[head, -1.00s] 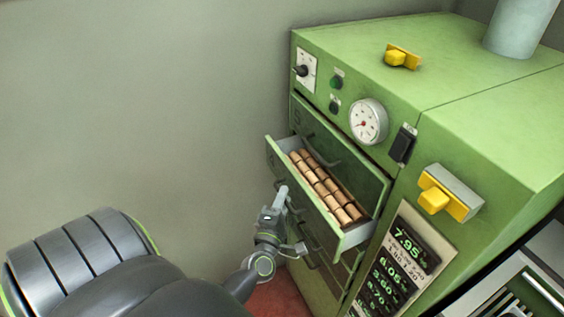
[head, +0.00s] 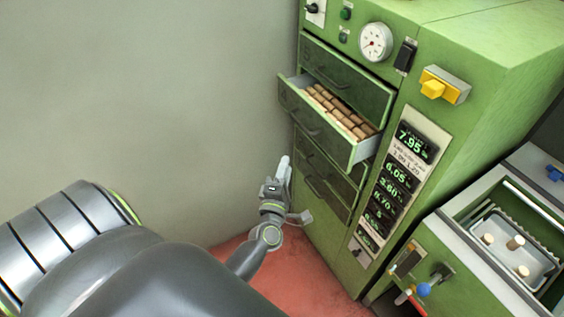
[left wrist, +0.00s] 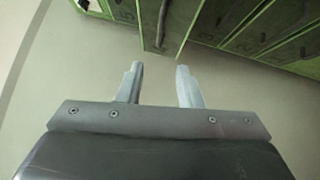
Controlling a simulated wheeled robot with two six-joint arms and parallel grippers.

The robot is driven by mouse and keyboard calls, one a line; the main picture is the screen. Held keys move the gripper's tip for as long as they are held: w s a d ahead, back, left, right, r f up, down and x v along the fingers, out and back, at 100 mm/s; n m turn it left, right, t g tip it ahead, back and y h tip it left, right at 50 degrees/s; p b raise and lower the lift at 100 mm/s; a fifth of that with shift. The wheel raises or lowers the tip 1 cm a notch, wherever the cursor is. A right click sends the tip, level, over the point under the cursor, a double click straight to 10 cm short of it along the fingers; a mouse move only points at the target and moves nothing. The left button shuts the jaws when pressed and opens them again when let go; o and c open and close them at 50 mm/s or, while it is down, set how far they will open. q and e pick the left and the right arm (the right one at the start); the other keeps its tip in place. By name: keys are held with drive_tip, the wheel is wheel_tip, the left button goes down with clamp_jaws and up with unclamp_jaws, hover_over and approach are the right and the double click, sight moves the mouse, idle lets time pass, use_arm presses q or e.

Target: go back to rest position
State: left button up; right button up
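My left gripper (head: 284,170) is in front of the green cabinet, just below and left of the pulled-out drawer (head: 315,125). It touches nothing that I can see. In the left wrist view the two fingers (left wrist: 160,82) stand apart with nothing between them, so it is open and empty. The drawer holds rows of cork stoppers (head: 340,112). My right gripper is not in view.
The green cabinet (head: 470,60) has closed drawers (head: 325,183) below the open one, and a display panel (head: 395,180). At right, a grey tray (head: 548,268) with a few corks sits in a recess. The red floor (head: 310,265) and the wall side at left are free.

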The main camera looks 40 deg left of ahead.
use_arm(q)
drive_tip(key=shift+w+f, duration=0.1)
drive_tip(key=shift+w, duration=0.05)
drive_tip(key=s+d+f+m+g+h, duration=0.15)
drive_tip(key=s+f+m, duration=0.25)
drive_tip(key=f, duration=0.5)
drive_tip(key=s+f+m+g+h, duration=0.25)
drive_tip(key=f+m, duration=0.25)
drive_tip(key=f, duration=0.4)
drive_tip(key=s+d+f+m+g+h, duration=0.1)
drive_tip(key=s+f+m+g+h, duration=0.25)
drive_tip(key=f, duration=0.55)
drive_tip(key=s+f+m+g, duration=0.3)
drive_tip(key=s+f, duration=0.2)
drive_tip(key=s, duration=0.5)
drive_tip(key=s+f+m+g, duration=0.3)
drive_tip(key=s+f, duration=0.3)
drive_tip(key=s, duration=0.5)
drive_tip(key=s+f+m+g+y, duration=0.1)
drive_tip(key=s+f+m+g, duration=0.2)
drive_tip(key=s, duration=0.7)
wheel_tip(320, 180, down, 3)
drive_tip(key=shift+s+a+f+m, duration=0.1)
drive_tip(key=shift+s+a+m, duration=0.3)
drive_tip(key=shift+m, duration=0.65)
drive_tip(key=shift+o, duration=0.3)
drive_tip(key=shift+g, duration=0.25)
